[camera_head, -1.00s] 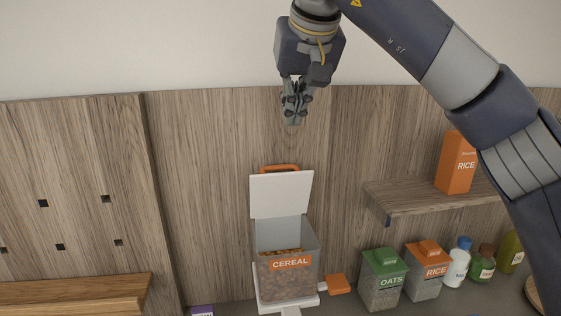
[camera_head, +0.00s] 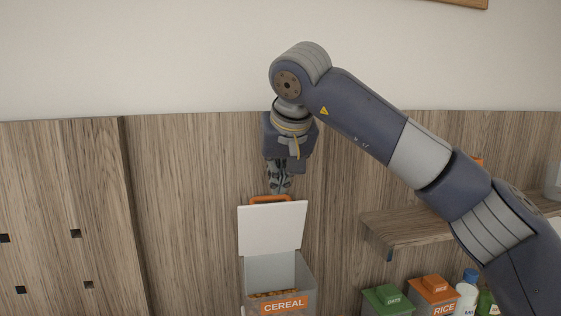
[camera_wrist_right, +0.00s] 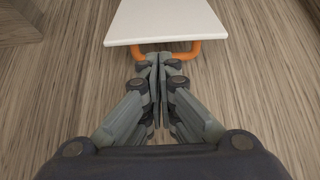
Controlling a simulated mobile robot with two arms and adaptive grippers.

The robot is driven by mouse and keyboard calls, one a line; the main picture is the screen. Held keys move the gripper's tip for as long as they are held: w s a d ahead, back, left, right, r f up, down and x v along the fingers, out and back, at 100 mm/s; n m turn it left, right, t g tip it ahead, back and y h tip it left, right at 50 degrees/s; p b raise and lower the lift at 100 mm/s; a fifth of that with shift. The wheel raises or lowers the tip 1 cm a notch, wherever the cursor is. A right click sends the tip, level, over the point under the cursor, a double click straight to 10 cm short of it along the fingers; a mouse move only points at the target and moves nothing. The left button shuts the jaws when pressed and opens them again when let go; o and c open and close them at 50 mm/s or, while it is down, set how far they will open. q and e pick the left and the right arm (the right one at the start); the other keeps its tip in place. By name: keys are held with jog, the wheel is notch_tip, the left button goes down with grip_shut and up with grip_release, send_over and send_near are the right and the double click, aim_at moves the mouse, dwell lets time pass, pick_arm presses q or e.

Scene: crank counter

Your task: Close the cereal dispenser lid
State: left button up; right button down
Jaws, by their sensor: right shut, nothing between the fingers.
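The cereal dispenser (camera_head: 283,306) stands low in the head view, its clear bin holding brown cereal. Its white lid (camera_head: 271,229) is open and stands upright at the bin's back. An orange handle (camera_head: 271,198) sits on the lid's top edge. My right gripper (camera_head: 279,190) is shut and empty, pointing down just above the handle. In the right wrist view, the shut fingertips (camera_wrist_right: 159,58) are close to the orange handle (camera_wrist_right: 190,52) and the white lid (camera_wrist_right: 165,22); I cannot tell whether they touch. My left gripper is not in view.
A wooden shelf (camera_head: 408,228) sticks out on the right, partly behind my right arm. Below it are a green-lidded container (camera_head: 386,301), an orange-lidded rice container (camera_head: 433,292) and bottles. A wooden panel wall (camera_head: 190,200) stands behind; the space left of the dispenser is free.

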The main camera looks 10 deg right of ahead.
aim_at(276, 216)
jog(key=x, duration=0.2)
jog(key=shift+w+f, duration=0.2)
jog(key=shift+w, duration=0.1)
jog(key=shift+w+f, duration=0.1)
jog(key=shift+f, duration=0.15)
jog(key=shift+f, duration=0.1)
